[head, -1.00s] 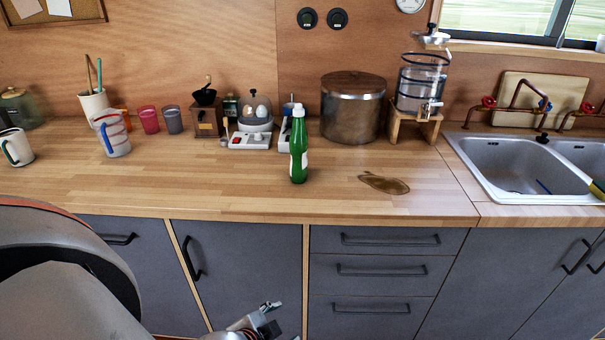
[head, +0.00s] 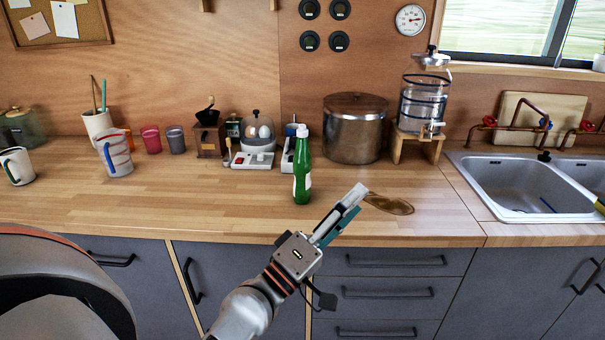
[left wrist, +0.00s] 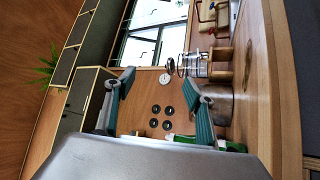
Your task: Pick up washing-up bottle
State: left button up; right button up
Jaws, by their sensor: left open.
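The washing-up bottle (head: 302,172) is green with a white cap and a pale label. It stands upright on the wooden counter (head: 215,210), a little back from the front edge. My left gripper (head: 350,205) is at the counter's front edge, to the right of the bottle and apart from it, pointing up and right. In the left wrist view my left gripper (left wrist: 160,98) shows its two teal fingers spread with nothing between them. A green and white thing, likely the bottle (left wrist: 205,142), shows low there, partly hidden by the gripper body. My right gripper is not in view.
A brown puddle (head: 390,204) lies right of the gripper. Behind the bottle stand a white egg cooker (head: 258,140), a big metal pot (head: 355,125) and a glass dispenser (head: 423,100). The sink (head: 510,185) is at the right.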

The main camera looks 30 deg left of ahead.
aim_at(302, 166)
pick_arm(q)
jog(key=w+a+r+n+y, duration=0.2)
jog(key=a+n+y, duration=0.45)
jog(key=n, duration=0.35)
jog(key=w+a+r+n+y, duration=0.2)
jog(key=a+n+y, duration=0.45)
jog(key=n, duration=0.35)
jog(key=w+a+f+n+g, duration=0.1)
jog(key=f+n, duration=0.2)
jog(key=w+a+f+n+g, duration=0.2)
jog(key=f+n, duration=0.1)
jog(key=n, duration=0.1)
jog(key=w+a+f+n+g+y, duration=0.1)
jog(key=w+a+f+n+g, duration=0.1)
jog(key=f+n, duration=0.1)
jog(key=shift+n, duration=0.3)
jog(key=shift+w+a+f+g, duration=0.1)
jog(key=shift+w+f+g, duration=0.05)
jog(key=shift+w+g, duration=0.15)
jog(key=x, duration=0.7)
jog(key=shift+a+f, duration=0.2)
jog(key=shift+r, duration=0.15)
grip_shut()
